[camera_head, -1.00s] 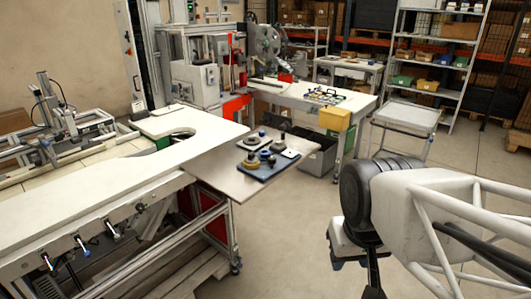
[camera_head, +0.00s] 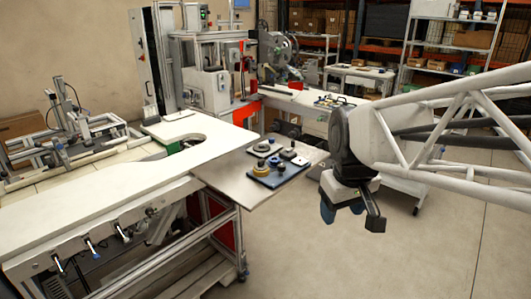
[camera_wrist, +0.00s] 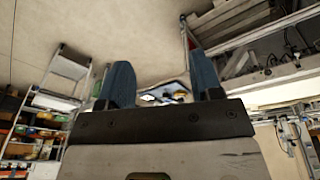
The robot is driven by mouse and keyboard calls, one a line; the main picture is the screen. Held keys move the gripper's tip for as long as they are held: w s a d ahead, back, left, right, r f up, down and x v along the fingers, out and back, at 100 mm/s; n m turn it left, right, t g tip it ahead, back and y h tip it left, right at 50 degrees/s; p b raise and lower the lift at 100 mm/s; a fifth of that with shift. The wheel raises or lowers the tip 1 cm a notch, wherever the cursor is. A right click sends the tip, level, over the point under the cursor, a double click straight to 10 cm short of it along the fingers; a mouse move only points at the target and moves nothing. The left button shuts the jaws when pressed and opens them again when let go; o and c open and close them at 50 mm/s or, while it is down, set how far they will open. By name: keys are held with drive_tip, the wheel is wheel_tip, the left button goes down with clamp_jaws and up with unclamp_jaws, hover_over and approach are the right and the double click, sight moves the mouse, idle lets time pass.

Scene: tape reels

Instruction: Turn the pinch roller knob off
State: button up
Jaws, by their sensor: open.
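A dark blue plate (camera_head: 283,178) lies on a grey side shelf at the corner of the long white bench. My gripper (camera_head: 342,208) hangs to the right of the shelf, apart from the plate, with blue fingers. In the wrist view my gripper (camera_wrist: 163,80) has its fingers apart with nothing held. Part of a pale, blue-edged item shows far off between them; its details are unclear.
The grey shelf (camera_head: 225,180) joins the white bench (camera_head: 100,215) at left. A rear bench with machinery (camera_head: 215,85) stands behind. A white wheeled table stands behind my arm. The floor (camera_head: 330,265) in front of the shelf is clear.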

drive_tip(key=w+a+r+n, duration=0.15)
drive_tip(key=w+n, duration=0.25)
drive_tip(key=w, duration=0.9)
drive_tip(key=n+g, duration=0.2)
drive_tip(key=n, duration=0.7)
approach(282, 165)
drive_tip(key=shift+s+f, duration=0.45)
drive_tip(key=shift+w+f+n, duration=0.35)
drive_tip(key=shift+w+n, duration=0.05)
drive_tip(key=shift+w, duration=0.1)
drive_tip(key=shift+f, duration=0.1)
drive_tip(key=shift+f, duration=3.8)
drive_tip(key=c, duration=0.9)
